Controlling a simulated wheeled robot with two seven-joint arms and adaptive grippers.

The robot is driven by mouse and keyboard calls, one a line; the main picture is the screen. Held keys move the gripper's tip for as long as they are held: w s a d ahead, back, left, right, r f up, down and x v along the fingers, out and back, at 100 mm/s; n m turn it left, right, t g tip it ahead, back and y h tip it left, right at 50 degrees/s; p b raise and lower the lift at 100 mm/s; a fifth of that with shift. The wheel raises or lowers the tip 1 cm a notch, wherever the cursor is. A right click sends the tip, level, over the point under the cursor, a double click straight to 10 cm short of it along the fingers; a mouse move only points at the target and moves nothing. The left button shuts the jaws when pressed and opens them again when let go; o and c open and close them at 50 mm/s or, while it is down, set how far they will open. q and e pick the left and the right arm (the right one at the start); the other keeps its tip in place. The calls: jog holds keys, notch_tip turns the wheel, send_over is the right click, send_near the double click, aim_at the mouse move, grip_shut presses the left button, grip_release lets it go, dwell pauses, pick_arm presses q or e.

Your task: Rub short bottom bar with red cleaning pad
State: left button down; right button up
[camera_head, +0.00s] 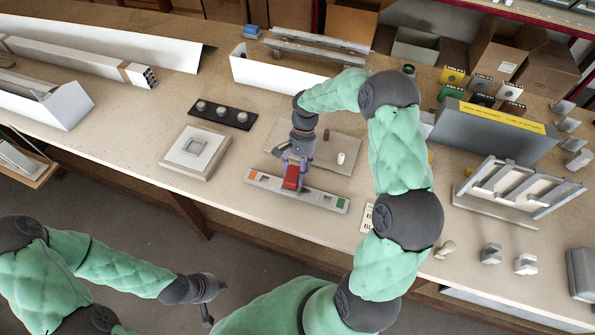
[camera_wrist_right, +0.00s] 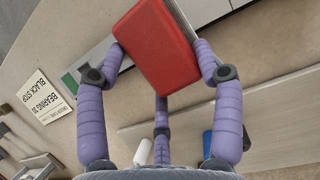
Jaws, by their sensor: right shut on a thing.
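The short bottom bar (camera_head: 322,199) is a light grey strip with an orange patch near its left end and a green patch near its right end. It lies along the front of the table and also shows in the right wrist view (camera_wrist_right: 96,57). My right gripper (camera_head: 291,173) is shut on the red cleaning pad (camera_head: 291,180), which is large between the fingers in the right wrist view (camera_wrist_right: 156,45).
A beige board (camera_head: 318,148) behind the bar carries a small white bottle (camera_head: 341,158) and a brown item (camera_head: 326,134). A square fixture (camera_head: 206,160) stands to the left, with a black tray (camera_head: 240,122) behind it. A metal rack (camera_head: 500,195) stands right.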

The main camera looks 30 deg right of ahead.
jog(key=shift+r+p, duration=2.25)
jog(key=shift+r, duration=0.8)
jog(key=shift+r+p, duration=1.2)
jog(key=shift+r, duration=0.35)
jog(key=shift+f, duration=0.15)
